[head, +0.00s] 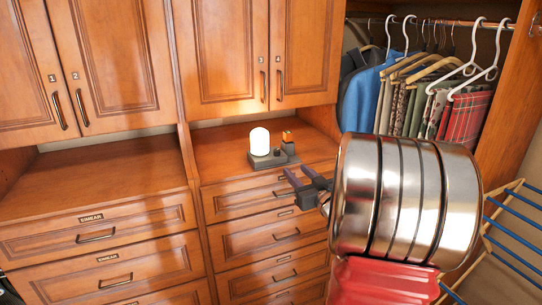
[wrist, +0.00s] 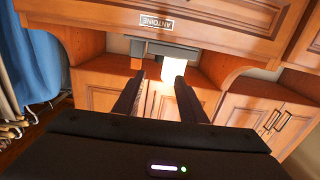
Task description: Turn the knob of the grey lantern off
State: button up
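The grey lantern has a lit white shade (head: 260,141) on a low grey base (head: 268,160). It stands on the wooden counter, near the front edge. A small block with an orange and green top (head: 288,136) is at its right end. I cannot clearly make out the knob. My gripper (head: 297,170) is open and empty, in front of the drawers, just below and right of the base in the picture. The wrist view is upside down; there the glowing shade (wrist: 184,73) and grey base (wrist: 172,51) show beyond my open fingers (wrist: 157,80).
The wooden counter (head: 232,136) around the lantern is clear. Drawers (head: 250,205) are below and cupboard doors (head: 230,60) above. Hanging clothes (head: 405,105) are at the back right. A rack with blue rods (head: 510,225) stands at the right.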

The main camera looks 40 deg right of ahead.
aim_at(278, 153)
jog(key=shift+s+d, duration=0.15)
jog(key=shift+d, duration=0.05)
dwell(0.3)
jog(key=x, duration=1.3)
jog(key=shift+w, duration=0.45)
jog(key=shift+c, duration=0.3)
jog(key=c, duration=0.9)
jog(key=shift+a, duration=0.3)
grip_shut()
jog(key=shift+d+y, duration=0.3)
